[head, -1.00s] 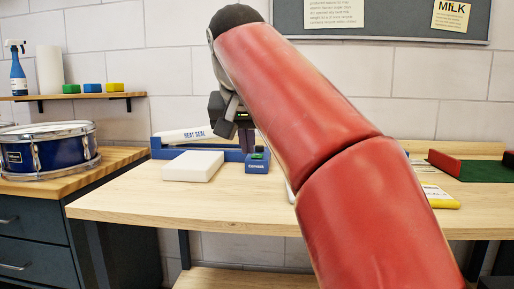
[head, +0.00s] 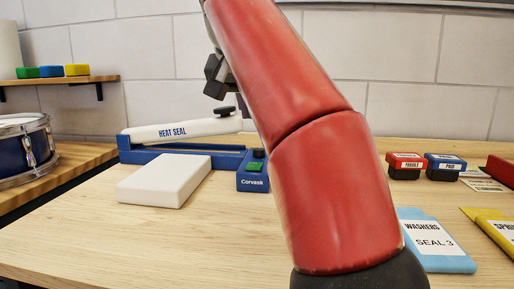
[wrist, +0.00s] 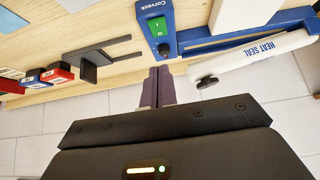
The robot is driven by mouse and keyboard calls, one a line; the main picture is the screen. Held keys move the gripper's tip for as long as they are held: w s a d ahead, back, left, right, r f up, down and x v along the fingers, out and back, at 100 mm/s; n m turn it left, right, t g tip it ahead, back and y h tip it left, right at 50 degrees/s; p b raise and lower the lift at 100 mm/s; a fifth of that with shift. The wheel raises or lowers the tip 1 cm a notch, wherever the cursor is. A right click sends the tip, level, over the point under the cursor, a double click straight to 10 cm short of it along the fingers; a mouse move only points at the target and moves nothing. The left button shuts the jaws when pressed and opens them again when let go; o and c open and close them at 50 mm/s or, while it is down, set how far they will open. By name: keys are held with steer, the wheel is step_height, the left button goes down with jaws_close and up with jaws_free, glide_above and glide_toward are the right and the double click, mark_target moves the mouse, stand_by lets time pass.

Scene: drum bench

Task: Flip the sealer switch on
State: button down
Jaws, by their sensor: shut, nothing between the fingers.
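The heat sealer has a blue base (head: 135,155) and a white arm (head: 180,130) marked HEAT SEAL, which stands raised at a slant. At its right end is a blue box marked Corvask (head: 252,183), with a green switch (head: 254,167) on top. The wrist view shows the green switch (wrist: 158,27) close up, with a dark round part beside it; I cannot tell its on or off position. My gripper (wrist: 158,88) is shut and empty, its fingertips pointing at the box end near the switch, apparently apart from it. In the head view my red arm hides most of the gripper.
A white block (head: 165,182) lies in front of the sealer. A blue WASHERS packet (head: 438,255) and a yellow packet (head: 495,228) lie right. Red (head: 406,165) and blue (head: 444,166) small boxes stand behind them. A dark stand (wrist: 90,58) shows in the wrist view.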

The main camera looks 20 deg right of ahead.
steer(key=shift+w, duration=0.15)
steer(key=b, duration=0.4)
glide_above(254, 166)
steer(key=s, duration=0.2)
steer(key=f, duration=0.8)
steer(key=shift+w+a+f, duration=0.1)
steer(key=shift+w+a, duration=0.05)
steer(key=shift+a, duration=0.15)
step_height(254, 166, down, 2)
steer(key=shift+a+f+b, duration=0.1)
steer(key=shift+f+b, duration=0.1)
steer(key=shift+b, duration=0.3)
steer(key=shift+s+f, duration=0.2)
steer(key=shift+f, duration=0.4)
steer(key=shift+b, duration=0.3)
